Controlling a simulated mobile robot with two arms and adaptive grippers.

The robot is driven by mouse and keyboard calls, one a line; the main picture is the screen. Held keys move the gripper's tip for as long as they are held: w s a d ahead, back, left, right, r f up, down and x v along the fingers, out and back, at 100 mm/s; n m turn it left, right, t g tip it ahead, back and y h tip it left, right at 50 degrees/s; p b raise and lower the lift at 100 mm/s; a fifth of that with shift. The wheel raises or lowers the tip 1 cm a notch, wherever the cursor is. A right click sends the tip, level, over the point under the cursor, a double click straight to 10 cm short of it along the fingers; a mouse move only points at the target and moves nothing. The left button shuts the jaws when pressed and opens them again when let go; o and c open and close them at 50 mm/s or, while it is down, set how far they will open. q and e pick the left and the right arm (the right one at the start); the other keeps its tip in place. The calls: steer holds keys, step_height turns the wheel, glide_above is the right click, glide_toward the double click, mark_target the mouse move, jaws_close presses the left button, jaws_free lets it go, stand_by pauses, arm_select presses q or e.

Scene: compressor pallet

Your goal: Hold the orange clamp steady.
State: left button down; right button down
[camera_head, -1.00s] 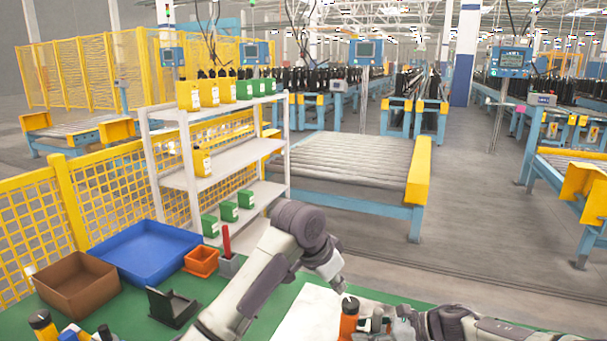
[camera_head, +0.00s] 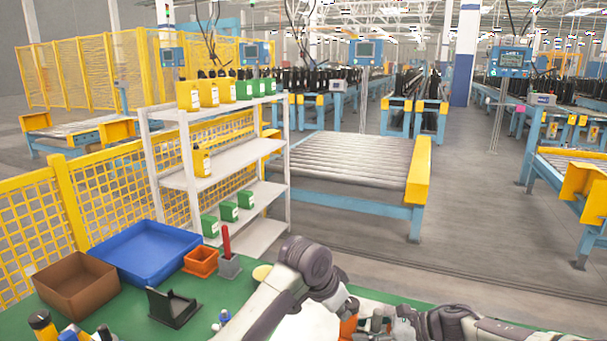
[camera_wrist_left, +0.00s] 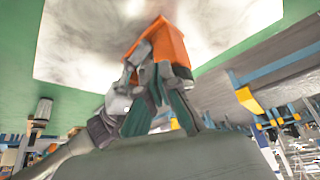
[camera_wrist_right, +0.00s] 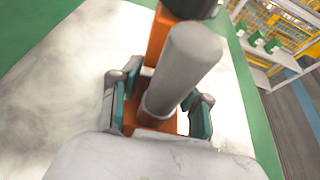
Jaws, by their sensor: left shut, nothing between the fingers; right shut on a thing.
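The orange clamp (camera_head: 348,325) is at the bottom of the head view, over the white sheet on the green table. In the right wrist view, my right gripper (camera_wrist_right: 160,112) is shut on the clamp's orange part (camera_wrist_right: 158,38), with a grey cylinder (camera_wrist_right: 183,65) standing up between the fingers. In the left wrist view, my left gripper (camera_wrist_left: 155,88) is shut and empty, its fingertips close to the clamp (camera_wrist_left: 168,45). I cannot tell whether they touch it. In the head view, my left arm hides most of its own gripper.
A blue tray (camera_head: 145,271), a brown box (camera_head: 75,300), a small orange bin (camera_head: 201,262) and a black stand (camera_head: 172,306) sit on the green table's left side (camera_head: 218,292). A shelf rack (camera_head: 187,212) stands behind it.

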arm_select(q)
steer(key=shift+w+d, duration=0.1)
steer(key=shift+w, duration=0.15)
stand_by(0.5)
steer(key=shift+w+a, duration=0.35)
steer(key=shift+a, duration=0.05)
steer(key=shift+w+a, duration=0.25)
steer(key=shift+w, duration=0.05)
steer(key=shift+w+a, duration=0.15)
steer(key=shift+w, duration=0.15)
steer(key=shift+w+r, duration=0.1)
stand_by(0.6)
steer(key=shift+a, duration=0.1)
steer(key=r, duration=0.6)
steer(key=shift+a, duration=0.3)
